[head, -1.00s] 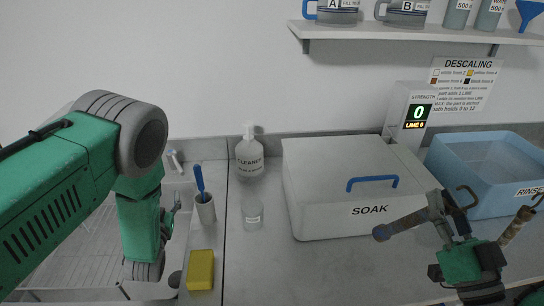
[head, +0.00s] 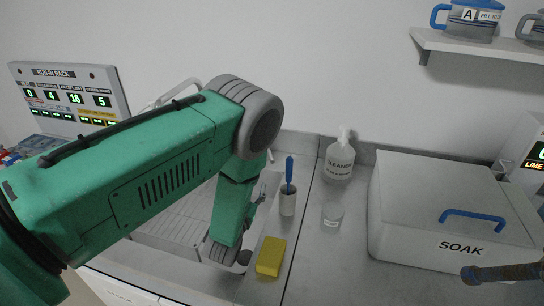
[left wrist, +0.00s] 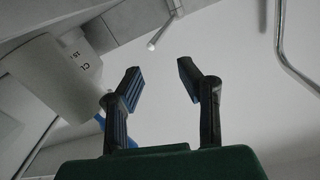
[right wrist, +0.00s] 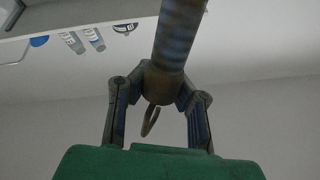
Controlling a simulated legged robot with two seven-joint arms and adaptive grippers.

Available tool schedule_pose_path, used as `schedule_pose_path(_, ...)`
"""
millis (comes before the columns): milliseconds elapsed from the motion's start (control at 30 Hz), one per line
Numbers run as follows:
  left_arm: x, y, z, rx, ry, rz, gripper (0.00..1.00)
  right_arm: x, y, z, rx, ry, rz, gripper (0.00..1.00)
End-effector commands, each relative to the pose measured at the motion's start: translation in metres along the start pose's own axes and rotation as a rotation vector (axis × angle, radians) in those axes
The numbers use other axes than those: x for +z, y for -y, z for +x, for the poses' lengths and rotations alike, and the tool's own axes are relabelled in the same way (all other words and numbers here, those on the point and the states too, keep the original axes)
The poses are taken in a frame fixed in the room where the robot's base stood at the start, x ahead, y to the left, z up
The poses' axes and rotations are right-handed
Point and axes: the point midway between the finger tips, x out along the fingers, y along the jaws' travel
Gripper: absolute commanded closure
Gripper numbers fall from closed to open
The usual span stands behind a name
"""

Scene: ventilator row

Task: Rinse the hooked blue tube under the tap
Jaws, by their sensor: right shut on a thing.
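The hooked tube (right wrist: 178,40) is held in my right gripper (right wrist: 160,90), seen in the right wrist view. It looks blue-grey and banded, with a brownish collar and a thin curved hook (right wrist: 150,122) between the fingers. In the head view only one end of the tube (head: 500,272) shows at the right edge, in front of the soak box. My left gripper (left wrist: 160,82) is open and empty in the left wrist view. In the head view my left arm hides much of the sink (head: 180,225). A metal spout-like rod (left wrist: 165,25) shows ahead of the left fingers; I cannot tell whether it is the tap.
A yellow sponge (head: 270,256), a cup (head: 287,202) with a blue-handled brush, a clear beaker (head: 333,213) and a cleaner bottle (head: 340,158) stand beside the sink. The soak box (head: 430,215) is closed. A run-in rack panel (head: 70,95) stands at the left.

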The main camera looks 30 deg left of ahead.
Motion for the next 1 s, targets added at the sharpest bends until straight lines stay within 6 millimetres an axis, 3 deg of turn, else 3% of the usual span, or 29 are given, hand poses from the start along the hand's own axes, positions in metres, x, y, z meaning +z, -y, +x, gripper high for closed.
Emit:
schedule_pose_path(400,0.002,-0.002,-0.062,0.001,0.005,0.001,0.68,0.000,0.000,0.000,0.000,-0.001,0.000,1.00)
schedule_pose_path(767,0.002,-0.001,-0.072,0.001,0.003,0.001,0.68,0.000,0.000,0.000,0.000,0.000,0.000,1.00)
schedule_pose_path(800,0.002,-0.001,-0.072,0.000,0.003,0.001,0.71,0.000,0.000,0.000,0.000,0.000,0.000,1.00)
schedule_pose_path(900,-0.001,-0.003,-0.071,0.008,0.009,-0.003,1.00,0.001,0.001,0.000,-0.005,0.001,0.003,1.00)
schedule_pose_path(1000,-0.009,-0.014,-0.068,0.045,0.041,-0.021,1.00,0.005,0.006,-0.004,-0.027,0.010,0.015,1.00)
